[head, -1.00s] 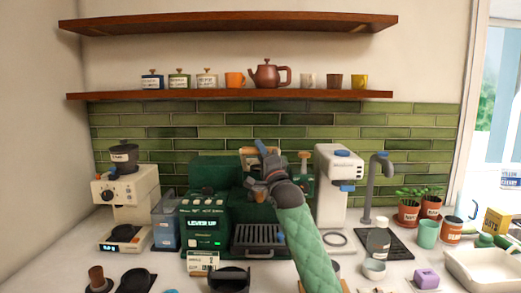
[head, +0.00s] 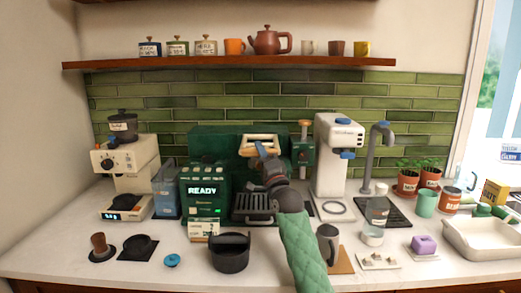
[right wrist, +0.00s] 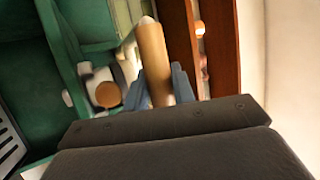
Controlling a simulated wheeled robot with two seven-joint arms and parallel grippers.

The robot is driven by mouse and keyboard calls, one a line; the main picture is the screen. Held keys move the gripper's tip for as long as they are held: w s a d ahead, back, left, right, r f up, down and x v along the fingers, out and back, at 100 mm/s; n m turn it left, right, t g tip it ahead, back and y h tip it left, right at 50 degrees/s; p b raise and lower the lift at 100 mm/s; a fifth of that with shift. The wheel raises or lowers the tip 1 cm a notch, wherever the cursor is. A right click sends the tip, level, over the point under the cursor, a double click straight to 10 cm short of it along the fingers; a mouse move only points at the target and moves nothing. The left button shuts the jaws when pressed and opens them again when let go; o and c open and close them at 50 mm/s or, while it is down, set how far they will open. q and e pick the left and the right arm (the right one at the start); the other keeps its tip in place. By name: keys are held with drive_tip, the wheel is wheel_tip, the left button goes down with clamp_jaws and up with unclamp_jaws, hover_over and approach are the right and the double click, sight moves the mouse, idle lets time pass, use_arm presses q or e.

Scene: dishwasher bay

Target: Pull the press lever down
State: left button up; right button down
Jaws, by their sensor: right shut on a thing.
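The press lever (head: 259,141) is a pale wooden bar at the front of the green machine (head: 215,143). The machine's display (head: 203,189) reads READY. My right gripper (head: 263,151) is at the lever, with its arm reaching up from the front. In the right wrist view, the wooden lever bar (right wrist: 153,60) lies between the blue fingers of my right gripper (right wrist: 155,85), which is shut on it. The fingers partly hide the bar. My left gripper is out of view.
A wooden-knobbed handle (head: 304,123) stands close right of the lever. A white dispenser (head: 338,165) is further right, a grinder (head: 128,167) left. A black knock box (head: 230,260) and grey mug (head: 328,243) stand in front. A wooden shelf (head: 230,64) runs above.

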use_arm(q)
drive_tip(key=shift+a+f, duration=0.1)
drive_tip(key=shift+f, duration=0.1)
use_arm(e)
drive_tip(key=shift+f, duration=0.15)
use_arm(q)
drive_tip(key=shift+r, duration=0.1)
use_arm(e)
drive_tip(key=c, duration=1.4)
unclamp_jaws()
drive_tip(key=shift+c, duration=0.2)
drive_tip(key=shift+o, duration=1.4)
drive_tip(key=shift+w, duration=0.1)
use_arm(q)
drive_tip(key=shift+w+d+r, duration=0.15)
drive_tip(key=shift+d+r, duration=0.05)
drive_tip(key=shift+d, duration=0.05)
